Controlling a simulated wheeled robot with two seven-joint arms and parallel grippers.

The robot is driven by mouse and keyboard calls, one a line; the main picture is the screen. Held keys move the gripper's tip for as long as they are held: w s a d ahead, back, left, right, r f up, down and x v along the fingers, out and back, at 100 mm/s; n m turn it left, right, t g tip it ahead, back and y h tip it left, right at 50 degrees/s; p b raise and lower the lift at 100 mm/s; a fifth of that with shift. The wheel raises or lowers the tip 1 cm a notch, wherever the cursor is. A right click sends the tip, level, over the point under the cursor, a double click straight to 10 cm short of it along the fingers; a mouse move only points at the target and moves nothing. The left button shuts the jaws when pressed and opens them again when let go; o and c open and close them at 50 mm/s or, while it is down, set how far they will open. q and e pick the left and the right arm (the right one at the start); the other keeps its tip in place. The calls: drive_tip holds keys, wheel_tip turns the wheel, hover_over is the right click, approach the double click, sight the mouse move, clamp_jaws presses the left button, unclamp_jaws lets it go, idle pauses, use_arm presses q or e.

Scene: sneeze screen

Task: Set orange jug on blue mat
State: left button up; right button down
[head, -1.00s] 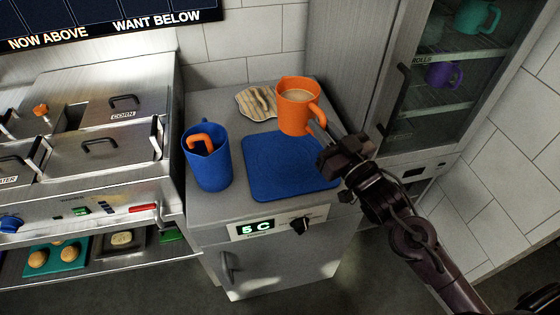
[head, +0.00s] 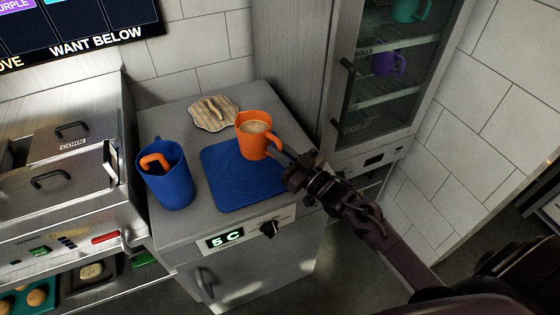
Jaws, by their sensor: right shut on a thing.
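The orange jug (head: 253,138), upright and filled with a tan liquid, is at the back right part of the blue mat (head: 236,190). My right gripper (head: 283,158) is shut on the jug's handle from the right. The jug's base overlaps the mat in the picture; I cannot tell whether it touches the mat or hangs slightly above it. The mat lies flat on the grey counter top. My left gripper is not in view.
A blue jug (head: 169,180) with an orange thing inside stands left of the mat. A striped cloth-like item (head: 213,111) lies behind it. A glass-fronted cabinet (head: 390,75) stands at the right, and a steel warmer (head: 70,170) at the left.

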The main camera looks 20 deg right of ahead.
wheel_tip(320, 180, down, 4)
drive_tip(key=shift+f, duration=0.1)
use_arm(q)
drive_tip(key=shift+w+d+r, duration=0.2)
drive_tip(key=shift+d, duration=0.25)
use_arm(e)
drive_tip(key=shift+f, duration=0.2)
drive_tip(key=shift+f, duration=0.15)
drive_tip(key=c, duration=1.4)
unclamp_jaws()
drive_tip(key=shift+f, duration=0.1)
drive_tip(key=shift+c, duration=0.2)
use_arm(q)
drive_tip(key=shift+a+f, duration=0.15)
